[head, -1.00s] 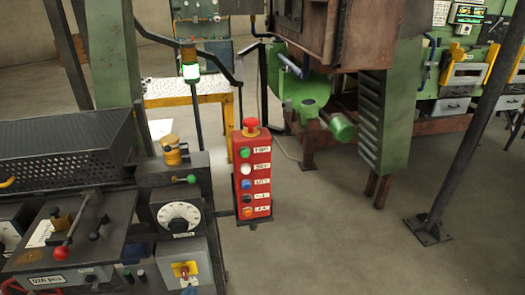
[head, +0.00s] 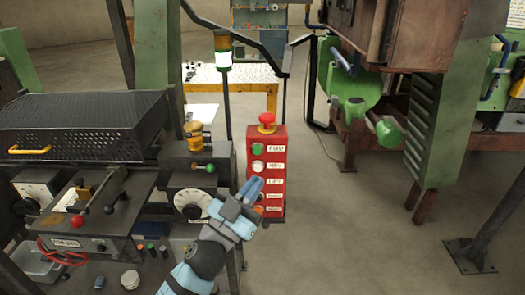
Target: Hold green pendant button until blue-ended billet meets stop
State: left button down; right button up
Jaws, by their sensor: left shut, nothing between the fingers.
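The red pendant box (head: 280,138) hangs near the middle of the head view. It has a red mushroom knob (head: 267,121) on top and a column of labelled buttons. The green button (head: 258,149) is the uppermost one on its face, with a white button (head: 257,166) below it. My left gripper (head: 256,188) is shut and empty, in front of the pendant's lower half and below the green button. It hides some of the lower buttons. I cannot tell whether it touches the box. The right gripper, the blue-ended billet and the stop are not in view.
A dark control console (head: 85,225) with levers, a dial and a perforated cover (head: 80,128) stands on the left, close to my left arm. A green-and-white lamp (head: 222,55) stands behind. Green machinery (head: 438,125) is at right. Open floor lies right of the pendant.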

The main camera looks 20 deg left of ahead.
aim_at(257, 150)
pick_arm(q)
jog(key=shift+a, duration=0.15)
jog(key=shift+w+a, duration=0.4)
jog(key=shift+w, duration=1)
jog(key=shift+w+a, duration=0.35)
jog(key=shift+w, duration=1.05)
jog(key=shift+w+a, duration=0.4)
jog(key=shift+w, duration=1)
jog(key=shift+w+a, duration=0.1)
jog(key=shift+w, duration=0.3)
